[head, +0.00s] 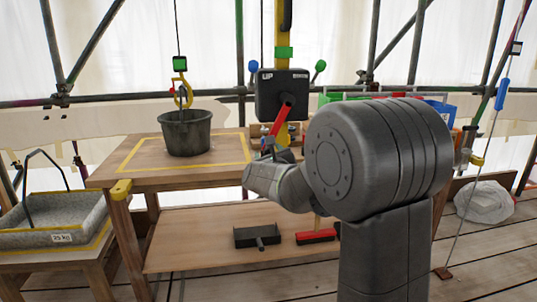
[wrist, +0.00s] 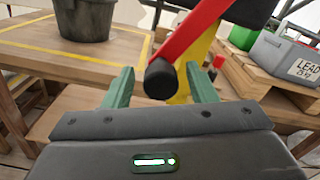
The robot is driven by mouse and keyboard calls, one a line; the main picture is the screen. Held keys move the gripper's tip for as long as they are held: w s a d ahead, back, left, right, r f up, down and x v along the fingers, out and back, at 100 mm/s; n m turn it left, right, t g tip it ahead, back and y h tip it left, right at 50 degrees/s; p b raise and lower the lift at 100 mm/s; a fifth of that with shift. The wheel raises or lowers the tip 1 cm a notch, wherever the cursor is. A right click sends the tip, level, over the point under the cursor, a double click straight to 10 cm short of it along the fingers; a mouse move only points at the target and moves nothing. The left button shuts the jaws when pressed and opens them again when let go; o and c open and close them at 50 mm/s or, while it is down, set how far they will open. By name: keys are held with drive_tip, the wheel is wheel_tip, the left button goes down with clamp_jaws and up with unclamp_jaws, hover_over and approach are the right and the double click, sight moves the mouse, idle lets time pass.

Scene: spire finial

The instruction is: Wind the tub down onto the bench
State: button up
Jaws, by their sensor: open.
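The dark grey tub (head: 186,135) hangs upright from a yellow hook (head: 183,92) on a line, over the yellow outline on the wooden bench (head: 125,177). I cannot tell whether its base touches the bench. The tub's lower part also shows in the wrist view (wrist: 85,20). A black winch box (head: 281,93) marked UP at its left has a red crank (head: 281,120). In the wrist view the crank (wrist: 198,32) ends in a black knob (wrist: 159,80). My gripper (wrist: 160,68) is open, its green fingers on either side of the knob, with visible gaps.
A grey tray marked 25 kg (head: 55,222) stands at the left. Blue and green bins (head: 435,110) sit behind my arm. A black tool (head: 257,236) and a red-edged brush (head: 316,236) lie on the lower shelf. A white sack (head: 484,202) lies right.

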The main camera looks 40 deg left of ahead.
drive_tip(key=v, duration=1.3)
drive_tip(key=shift+s, duration=0.15)
drive_tip(key=x, duration=1.3)
drive_tip(key=shift+w+a, duration=0.2)
drive_tip(key=shift+w, duration=0.15)
drive_tip(key=shift+s+d, duration=0.1)
